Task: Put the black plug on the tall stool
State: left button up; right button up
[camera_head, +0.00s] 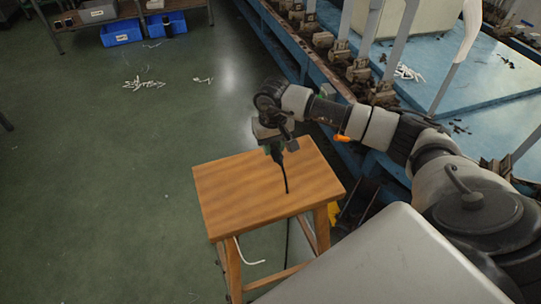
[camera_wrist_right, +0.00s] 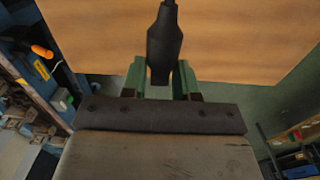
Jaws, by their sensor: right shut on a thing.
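The tall wooden stool (camera_head: 240,196) stands in the middle of the head view. Its top fills the upper part of the right wrist view (camera_wrist_right: 235,40). My right gripper (camera_head: 275,150) is over the back part of the stool top, pointing down. It is shut on the black plug (camera_wrist_right: 164,45), which sits between the green fingers. In the head view the plug (camera_head: 277,155) is small and partly hidden by the gripper. A black cord (camera_head: 285,178) hangs from it toward the stool top. I cannot tell whether the plug touches the top. My left gripper is not in view.
The blue machine bench (camera_head: 460,85) with metal posts runs along the right. A grey surface (camera_head: 390,265) is in the front. Blue bins (camera_head: 121,32) stand under a rack at the back left. The green floor left of the stool is mostly clear, with white scraps (camera_head: 145,84).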

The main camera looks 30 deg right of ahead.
aim_at(271, 163)
jog(key=shift+a+f, duration=0.35)
jog(key=shift+f, duration=0.05)
notch_tip(271, 163, down, 3)
jog(key=shift+f, duration=0.4)
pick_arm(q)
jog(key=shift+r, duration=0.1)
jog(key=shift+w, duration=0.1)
pick_arm(e)
jog(key=o, duration=1)
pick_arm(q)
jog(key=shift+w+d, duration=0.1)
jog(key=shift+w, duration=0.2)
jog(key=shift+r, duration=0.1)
